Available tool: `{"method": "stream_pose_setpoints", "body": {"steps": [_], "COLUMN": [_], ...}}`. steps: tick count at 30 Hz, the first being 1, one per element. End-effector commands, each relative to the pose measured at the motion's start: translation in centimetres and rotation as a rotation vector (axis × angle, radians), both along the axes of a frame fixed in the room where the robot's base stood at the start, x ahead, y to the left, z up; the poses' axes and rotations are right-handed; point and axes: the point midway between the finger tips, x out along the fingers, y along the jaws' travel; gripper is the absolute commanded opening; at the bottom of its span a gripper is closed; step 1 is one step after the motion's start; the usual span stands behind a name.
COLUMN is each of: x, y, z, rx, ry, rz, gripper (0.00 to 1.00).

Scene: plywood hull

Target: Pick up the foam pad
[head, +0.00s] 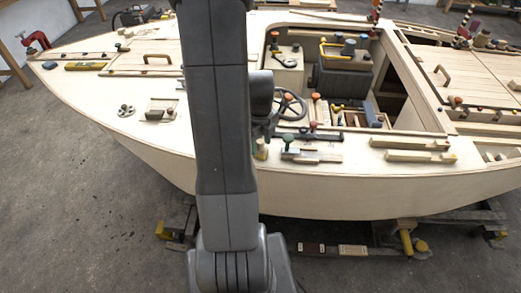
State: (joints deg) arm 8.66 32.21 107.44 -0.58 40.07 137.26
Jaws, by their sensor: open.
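I cannot pick out the foam pad for certain among the many small items on the pale plywood hull (330,190). My arm rises through the middle of the head view and hides part of the deck behind it. My gripper (266,127) shows only partly at the arm's right edge, over the near side deck left of the steering wheel (290,106). It is open, its fingertips are hard to make out, and I see nothing held in it.
The open cockpit holds a dark box (340,78) and several small tools. Wooden blocks (410,143) lie along the near right deck. A yellow tool (86,66) and a red clamp (35,41) are at the left. The left foredeck has free room. Supports stand beneath the hull.

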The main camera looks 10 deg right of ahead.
Motion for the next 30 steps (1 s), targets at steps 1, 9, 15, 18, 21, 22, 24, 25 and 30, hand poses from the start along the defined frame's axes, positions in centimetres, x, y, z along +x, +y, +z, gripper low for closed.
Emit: {"method": "stream_pose_setpoints", "body": {"steps": [1,9,15,18,21,22,24,25,30], "x": [0.0,0.0,0.0,0.0,0.0,0.0,0.0,0.1,0.1], "y": [0.0,0.0,0.0,0.0,0.0,0.0,0.0,0.0,0.0], "z": [-0.3,-0.5,-0.5,-0.5,-0.4,-0.4,-0.3,-0.2,1.7], "rx": [0.0,0.0,0.0,0.0,0.0,0.0,-0.001,-0.001,-0.001], "ry": [0.001,-0.001,-0.001,-0.001,-0.001,-0.001,-0.003,-0.003,-0.006], "rz": [0.0,0.0,0.0,0.0,0.0,0.0,0.0,0.0,0.0], "gripper": [0.48,0.48,0.09,0.03,0.02,0.02,0.02,0.02,0.02]}}
